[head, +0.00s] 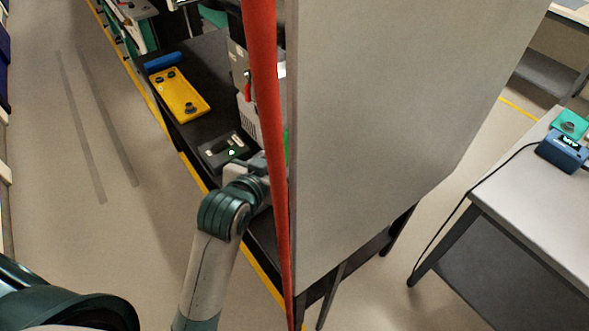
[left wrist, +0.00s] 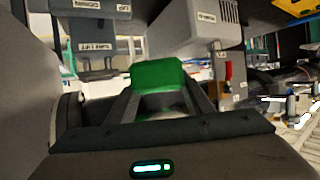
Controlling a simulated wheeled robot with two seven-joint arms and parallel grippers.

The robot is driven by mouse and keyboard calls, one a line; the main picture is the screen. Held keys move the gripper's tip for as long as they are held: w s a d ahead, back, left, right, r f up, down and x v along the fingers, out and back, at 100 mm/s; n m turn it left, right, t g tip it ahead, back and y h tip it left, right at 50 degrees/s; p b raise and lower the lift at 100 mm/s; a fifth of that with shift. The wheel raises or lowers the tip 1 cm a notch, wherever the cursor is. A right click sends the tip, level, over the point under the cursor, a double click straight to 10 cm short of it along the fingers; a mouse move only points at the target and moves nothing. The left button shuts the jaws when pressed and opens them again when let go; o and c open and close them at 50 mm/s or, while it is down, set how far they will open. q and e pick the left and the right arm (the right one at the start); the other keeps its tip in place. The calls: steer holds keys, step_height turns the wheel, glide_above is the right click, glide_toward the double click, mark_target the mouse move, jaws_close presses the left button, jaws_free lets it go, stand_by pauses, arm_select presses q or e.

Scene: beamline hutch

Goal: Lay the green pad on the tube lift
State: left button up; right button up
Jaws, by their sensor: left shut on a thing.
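The green pad (left wrist: 158,74) is between the fingertips of my left gripper (left wrist: 163,92) in the left wrist view, held in front of grey equipment. My left gripper is shut on it. In the head view, only a thin green sliver (head: 286,141), probably the pad, shows beside the red post, and the gripper's fingers are hidden behind the post and panel. A grey unit with a label that seems to read "LIFT" (left wrist: 96,47) is at the upper left of the wrist view. I cannot tell where the lift's top surface is. My right gripper is not in view.
A red post (head: 264,90) and large grey panel (head: 385,110) stand close beside my left arm. A yellow tray (head: 179,93) and a black box with a green light (head: 220,149) are on the dark bench. A white table (head: 540,200) stands right. Floor at left is clear.

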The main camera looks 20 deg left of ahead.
arm_select(q)
steer(key=s+d+r+m+g+h+p, duration=0.1)
steer(key=s+d+m+h+p, duration=0.3)
steer(key=p, duration=0.8)
steer(key=s+m+g+h, duration=0.1)
steer(key=m+h, duration=0.1)
steer(key=shift+d+r+h+p, duration=0.25)
steer(key=shift+d+h+p, duration=0.05)
steer(key=shift+h+p, duration=0.1)
steer(key=shift+w, duration=0.15)
steer(key=shift+w+d, duration=0.1)
steer(key=shift+w, duration=0.05)
